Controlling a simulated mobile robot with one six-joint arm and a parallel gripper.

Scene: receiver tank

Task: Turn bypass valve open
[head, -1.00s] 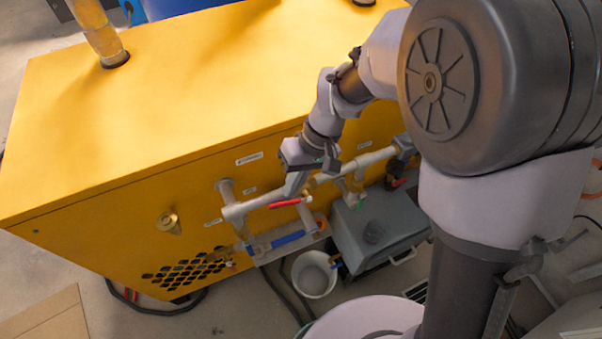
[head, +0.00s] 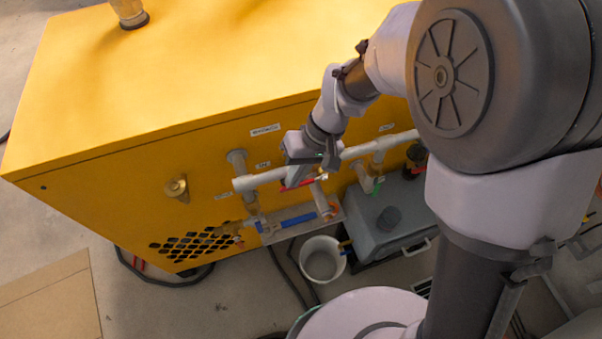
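A white pipe (head: 262,178) runs along the front of the yellow tank unit, with valves on it. A red lever handle (head: 291,185) lies along this pipe, partly hidden by my gripper. A blue lever handle (head: 299,220) is on the lower pipe, lying roughly parallel to the upper one. A green handle (head: 377,186) is farther right. The labels are too small to read, so I cannot tell which is the bypass valve. My gripper (head: 306,178) points down right at the red handle. Its fingers are small and partly hidden; contact and opening cannot be made out.
The yellow unit (head: 190,90) fills the left and middle. A grey box (head: 385,220) and a white bucket (head: 322,259) stand on the floor below the pipes. A brass fitting (head: 176,188) sticks out at the left.

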